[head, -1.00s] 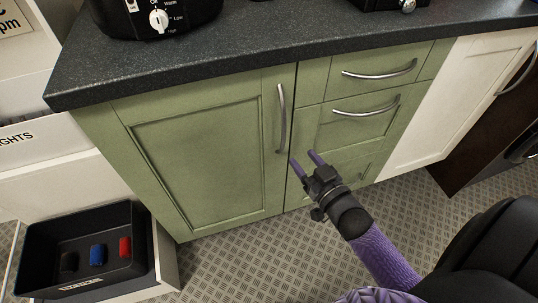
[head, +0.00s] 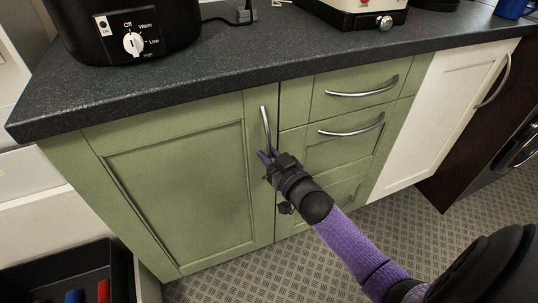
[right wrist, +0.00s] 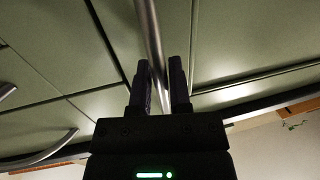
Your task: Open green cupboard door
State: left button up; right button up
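The green cupboard door (head: 180,190) is closed, with a recessed panel and a vertical metal handle (head: 265,125) near its upper right edge. My right gripper (head: 268,156) is at the lower end of this handle. In the right wrist view the handle (right wrist: 150,40) runs down between the two dark purple fingers of my right gripper (right wrist: 160,85). The fingers stand apart on either side of the bar, with a gap visible, so the gripper looks open around it. My left gripper is not in view.
Green drawers (head: 345,130) with curved handles are right of the door, then a white cupboard (head: 435,110). A dark worktop (head: 240,60) overhangs them and carries a black slow cooker (head: 125,30). A black bin (head: 75,270) stands at lower left. Patterned floor (head: 230,280) lies in front.

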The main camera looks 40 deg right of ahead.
grip_shut()
dwell(1.0)
